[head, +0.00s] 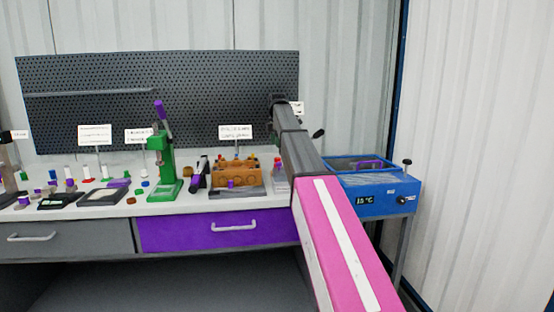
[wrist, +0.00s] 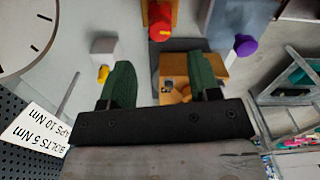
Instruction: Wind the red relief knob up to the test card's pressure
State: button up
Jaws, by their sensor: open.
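The red relief knob (wrist: 160,33) shows at the top of the wrist view, on an orange-brown fitting. My gripper (wrist: 160,62) is open, its two green fingers apart; in this view the knob lies beyond the fingertips, between their lines, and I see no contact. An orange-brown block (wrist: 215,68) of the pump shows partly behind the right finger. In the head view the orange pump (head: 237,175) stands on the bench; my arm hides the gripper there. A round gauge dial (wrist: 25,35) is cut off at the wrist view's left; no needle reading is clear.
A card (wrist: 35,128) reads bolts 5 Nm and caps 10 Nm, upside down. A purple knob (wrist: 245,45) and a yellow-tipped fitting (wrist: 103,73) flank the fingers. A green press (head: 163,165) stands left of the pump, a blue bath (head: 375,195) at right. Other cards are illegible.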

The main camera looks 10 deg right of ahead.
aim_at(277, 158)
notch_tip(277, 158, down, 8)
jog(key=shift+r, duration=0.1)
dwell(0.4)
jog(key=c, duration=0.9)
